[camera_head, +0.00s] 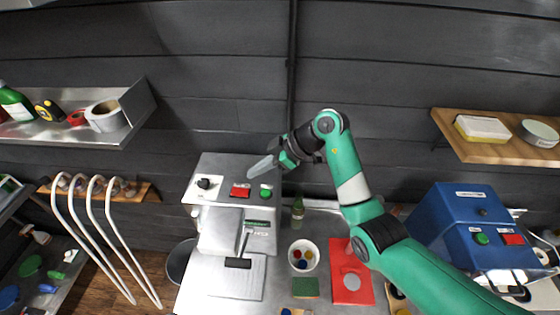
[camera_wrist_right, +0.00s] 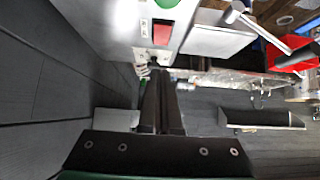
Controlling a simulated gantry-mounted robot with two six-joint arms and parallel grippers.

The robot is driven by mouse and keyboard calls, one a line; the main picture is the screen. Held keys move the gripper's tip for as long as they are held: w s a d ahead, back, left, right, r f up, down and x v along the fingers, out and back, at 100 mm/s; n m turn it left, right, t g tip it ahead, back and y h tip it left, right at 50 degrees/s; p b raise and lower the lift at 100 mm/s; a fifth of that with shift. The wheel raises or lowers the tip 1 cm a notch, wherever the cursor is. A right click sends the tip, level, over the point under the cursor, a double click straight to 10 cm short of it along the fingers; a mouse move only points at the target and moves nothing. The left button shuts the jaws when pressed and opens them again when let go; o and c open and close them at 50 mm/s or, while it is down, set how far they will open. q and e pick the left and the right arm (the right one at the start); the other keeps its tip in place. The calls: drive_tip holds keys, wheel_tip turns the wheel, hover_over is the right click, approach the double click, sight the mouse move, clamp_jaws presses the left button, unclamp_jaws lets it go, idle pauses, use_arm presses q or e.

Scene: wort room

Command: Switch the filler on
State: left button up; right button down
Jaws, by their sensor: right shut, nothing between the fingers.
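A grey machine (camera_head: 218,217) stands at centre left, with a black knob (camera_head: 204,184), a red button (camera_head: 240,190) and a green button (camera_head: 265,191) on its upper panel. I cannot read a label that names it as the filler. My right gripper (camera_head: 253,168) is shut and empty, just above and behind the two buttons, apart from them in the picture. In the right wrist view, the shut fingers (camera_wrist_right: 158,78) point toward the panel, with the red button (camera_wrist_right: 162,34) ahead and the green button (camera_wrist_right: 166,3) cut by the top edge. My left gripper is out of view.
A blue machine (camera_head: 462,212) with its own green button (camera_head: 481,238) and red button (camera_head: 512,239) stands at the right. Curved white pipes (camera_head: 76,228) stand at the left.

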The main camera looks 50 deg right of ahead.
drive_tip(key=v, duration=0.7)
drive_tip(key=shift+s+d+b, duration=0.2)
drive_tip(key=shift+s+b, duration=0.25)
drive_tip(key=shift+f, duration=0.1)
